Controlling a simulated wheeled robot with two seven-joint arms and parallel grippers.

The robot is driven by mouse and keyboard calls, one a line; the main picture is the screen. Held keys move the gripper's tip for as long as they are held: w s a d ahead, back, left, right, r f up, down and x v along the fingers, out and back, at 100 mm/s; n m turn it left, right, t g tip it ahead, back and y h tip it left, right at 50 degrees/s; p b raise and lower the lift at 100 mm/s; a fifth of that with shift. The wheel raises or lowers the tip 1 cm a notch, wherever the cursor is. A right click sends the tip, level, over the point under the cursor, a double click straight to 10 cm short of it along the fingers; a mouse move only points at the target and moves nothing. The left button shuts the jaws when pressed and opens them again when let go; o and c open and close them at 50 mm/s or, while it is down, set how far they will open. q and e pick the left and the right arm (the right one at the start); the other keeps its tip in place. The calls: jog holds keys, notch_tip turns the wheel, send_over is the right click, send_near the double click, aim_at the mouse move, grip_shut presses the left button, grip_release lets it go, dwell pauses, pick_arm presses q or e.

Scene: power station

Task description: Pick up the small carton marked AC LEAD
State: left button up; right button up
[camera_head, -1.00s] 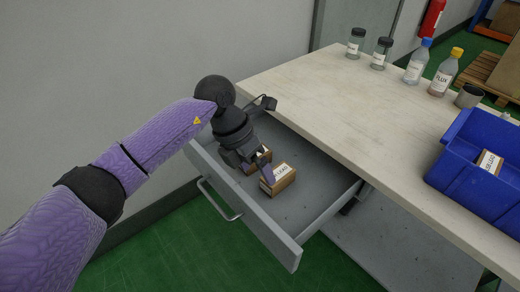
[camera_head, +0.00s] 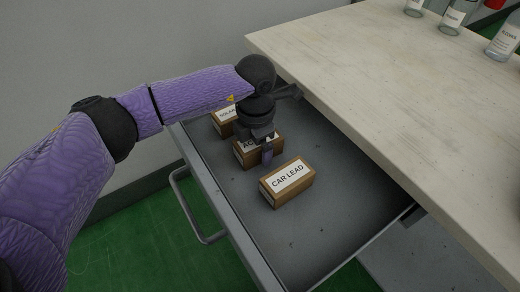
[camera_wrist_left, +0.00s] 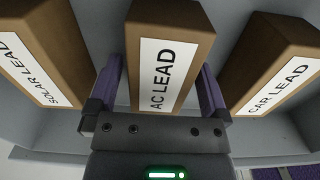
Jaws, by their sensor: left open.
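The small brown carton marked AC LEAD (camera_head: 243,158) stands in the open drawer, partly hidden under my left gripper (camera_head: 262,152). In the left wrist view the AC LEAD carton (camera_wrist_left: 168,62) lies between the two purple fingers of my left gripper (camera_wrist_left: 163,85). The fingers are open, one on each side of it; I cannot tell if either touches it. My right gripper is not in view.
The drawer (camera_head: 330,240) is otherwise bare. The worktop (camera_head: 400,95) overhangs its right side, with several bottles (camera_head: 452,17) at its far edge.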

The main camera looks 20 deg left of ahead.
pick_arm(q)
jog(key=shift+f, duration=0.65)
jog(key=shift+r, duration=0.25)
jog(key=shift+c, duration=0.3)
jog(key=c, duration=1.2)
